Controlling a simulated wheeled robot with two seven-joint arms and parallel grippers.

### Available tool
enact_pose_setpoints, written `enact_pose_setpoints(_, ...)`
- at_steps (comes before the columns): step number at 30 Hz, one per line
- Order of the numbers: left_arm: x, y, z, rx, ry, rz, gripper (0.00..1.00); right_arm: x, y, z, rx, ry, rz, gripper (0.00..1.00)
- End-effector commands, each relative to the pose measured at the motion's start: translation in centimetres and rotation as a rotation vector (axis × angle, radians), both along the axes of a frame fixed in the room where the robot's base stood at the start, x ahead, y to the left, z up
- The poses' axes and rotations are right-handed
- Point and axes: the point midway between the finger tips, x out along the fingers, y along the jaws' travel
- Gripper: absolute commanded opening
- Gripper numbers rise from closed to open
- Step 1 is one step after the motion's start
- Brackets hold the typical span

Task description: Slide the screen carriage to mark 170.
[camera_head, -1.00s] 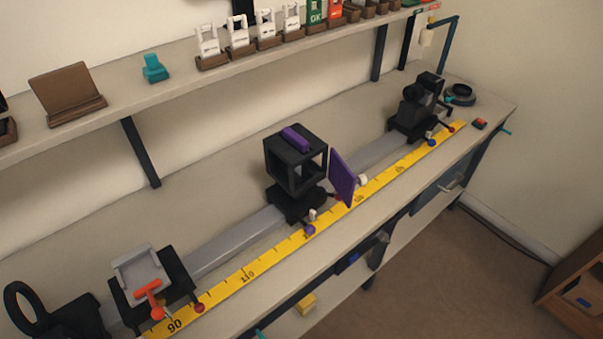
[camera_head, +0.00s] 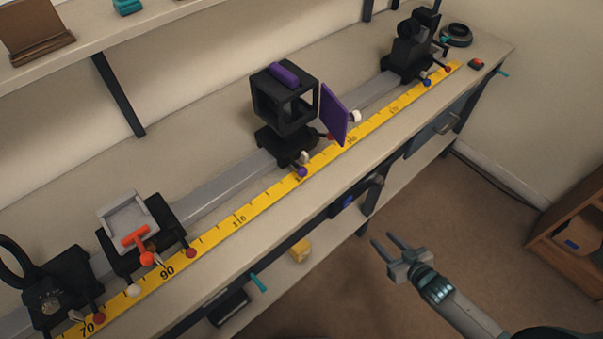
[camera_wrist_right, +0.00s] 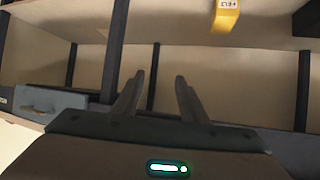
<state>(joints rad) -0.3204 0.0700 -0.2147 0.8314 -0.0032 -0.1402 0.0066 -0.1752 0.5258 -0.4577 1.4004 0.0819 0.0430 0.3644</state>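Several black carriages stand on a grey rail (camera_head: 228,188) beside a yellow scale (camera_head: 270,200). The middle carriage (camera_head: 285,148) bears an open black cube frame (camera_head: 284,100) with a purple top piece; a purple panel (camera_head: 334,114) stands at its right. I cannot tell for certain which carriage is the screen carriage. The far carriage (camera_head: 408,62) is near the scale's far end. My right gripper (camera_head: 389,241) is open and empty, in front of the bench over the floor, apart from every carriage. Its spread fingers show in the right wrist view (camera_wrist_right: 158,92). My left gripper is not in view.
A grey tray carriage (camera_head: 143,225) with an orange knob stands near 90, and a ringed carriage (camera_head: 55,290) near 70. A shelf (camera_head: 90,35) overhangs the back. A yellow block (camera_head: 299,250) lies below the bench top. A wooden cabinet (camera_head: 575,225) stands at right.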

Motion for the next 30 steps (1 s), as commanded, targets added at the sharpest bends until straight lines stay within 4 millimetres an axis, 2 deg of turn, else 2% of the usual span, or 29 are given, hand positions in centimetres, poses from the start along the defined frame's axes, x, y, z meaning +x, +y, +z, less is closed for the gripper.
enact_pose_setpoints(1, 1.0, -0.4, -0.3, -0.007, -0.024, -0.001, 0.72, 1.4, 1.2, 3.1, 0.038, -0.061, 0.047, 0.39)
enact_pose_setpoints(2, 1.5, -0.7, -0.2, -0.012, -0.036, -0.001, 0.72, 2.0, 1.9, 5.0, 0.065, -0.093, 0.073, 0.39)
enact_pose_setpoints(3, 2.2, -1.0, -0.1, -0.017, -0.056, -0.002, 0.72, 2.5, 3.1, 7.5, 0.101, -0.131, 0.109, 0.39)
enact_pose_setpoints(5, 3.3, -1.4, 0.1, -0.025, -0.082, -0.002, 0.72, 2.8, 4.9, 11.2, 0.16, -0.182, 0.166, 0.39)
enact_pose_setpoints(6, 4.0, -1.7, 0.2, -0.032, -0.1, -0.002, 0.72, 2.7, 6.0, 13.6, 0.199, -0.21, 0.205, 0.39)
enact_pose_setpoints(9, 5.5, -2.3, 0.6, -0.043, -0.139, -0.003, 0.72, 1.7, 8.6, 18.7, 0.288, -0.263, 0.296, 0.39)
enact_pose_setpoints(13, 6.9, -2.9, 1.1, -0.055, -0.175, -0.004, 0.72, -0.1, 11.0, 23.4, 0.376, -0.296, 0.384, 0.39)
enact_pose_setpoints(15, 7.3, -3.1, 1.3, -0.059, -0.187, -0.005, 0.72, -0.8, 11.8, 25.0, 0.407, -0.304, 0.415, 0.39)
enact_pose_setpoints(18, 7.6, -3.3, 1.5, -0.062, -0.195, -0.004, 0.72, -1.5, 12.3, 26.1, 0.431, -0.308, 0.437, 0.39)
enact_pose_setpoints(30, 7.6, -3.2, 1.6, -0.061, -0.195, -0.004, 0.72, -1.5, 12.5, 26.4, 0.434, -0.309, 0.439, 0.39)
